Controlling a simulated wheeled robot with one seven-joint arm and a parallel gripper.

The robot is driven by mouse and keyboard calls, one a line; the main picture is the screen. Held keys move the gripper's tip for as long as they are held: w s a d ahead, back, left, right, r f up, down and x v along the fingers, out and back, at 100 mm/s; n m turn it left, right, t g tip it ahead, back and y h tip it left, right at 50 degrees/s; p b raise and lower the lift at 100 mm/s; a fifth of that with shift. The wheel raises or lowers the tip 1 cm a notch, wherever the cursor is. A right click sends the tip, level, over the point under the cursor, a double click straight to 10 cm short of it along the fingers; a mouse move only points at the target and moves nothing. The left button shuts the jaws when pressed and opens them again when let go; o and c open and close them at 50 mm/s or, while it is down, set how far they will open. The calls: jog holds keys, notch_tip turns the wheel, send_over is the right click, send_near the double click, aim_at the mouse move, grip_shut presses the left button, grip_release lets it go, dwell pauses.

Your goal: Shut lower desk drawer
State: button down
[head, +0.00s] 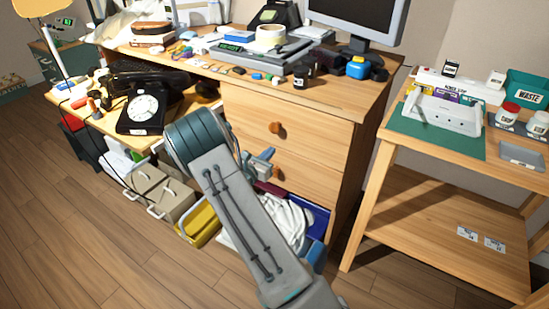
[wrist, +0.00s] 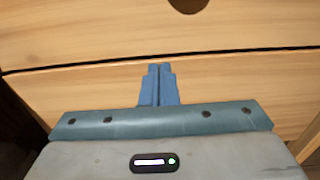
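The desk's wooden drawer unit (head: 340,165) has an upper drawer (head: 310,129) with a round knob. The lower drawer (head: 312,178) is below it, its knob partly behind my gripper. The lower front looks flush or nearly so; I cannot tell whether a small gap remains. My gripper (head: 268,155) is in front of the lower drawer. In the wrist view my gripper (wrist: 158,85) has its blue fingers together, with nothing between them. They overlap the seam above the lower drawer front (wrist: 90,90); contact is unclear.
Below the drawers are a white coiled cable (head: 290,218) and a blue binder (head: 318,212). Beige file boxes (head: 170,200) and a black dial phone (head: 143,108) are to the left. A wooden side table (head: 440,205) stands right. Open floor (head: 60,230) lies front left.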

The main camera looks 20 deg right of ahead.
jog(key=shift+w+d+r, duration=0.1)
jog(key=shift+w+d, duration=0.05)
jog(key=shift+d, duration=0.1)
jog(key=shift+d, duration=0.2)
jog(key=shift+a, duration=0.1)
jog(key=p+v, duration=0.3)
jog(key=v, duration=1.1)
jog(key=s+d+r+m+g+y+p, duration=0.25)
jog(key=s+r+m+g+p, duration=0.4)
jog(key=r, duration=0.55)
jog(key=s+d+r+m+g+y+p, duration=0.2)
jog(key=s+d+r+m+g+p, duration=0.15)
jog(key=s+r+m+p, duration=0.7)
jog(key=s+a+r+m+t+y+p, duration=0.1)
jog(key=s+a+r+m+y+p, duration=0.1)
jog(key=r, duration=0.6)
jog(key=s+a+r+m+t+y+p, duration=0.1)
jog(key=s+a+r+m+y+p, duration=0.2)
jog(key=r, duration=0.5)
jog(key=s+a+r+m+y+p, duration=0.3)
jog(key=s+a+r+y+p, duration=0.2)
jog(key=s+r+p, duration=0.1)
notch_tip(320, 180, up, 2)
jog(key=shift+r+t+p, duration=0.1)
jog(key=shift+t+p, duration=0.3)
jog(key=shift+p, duration=0.05)
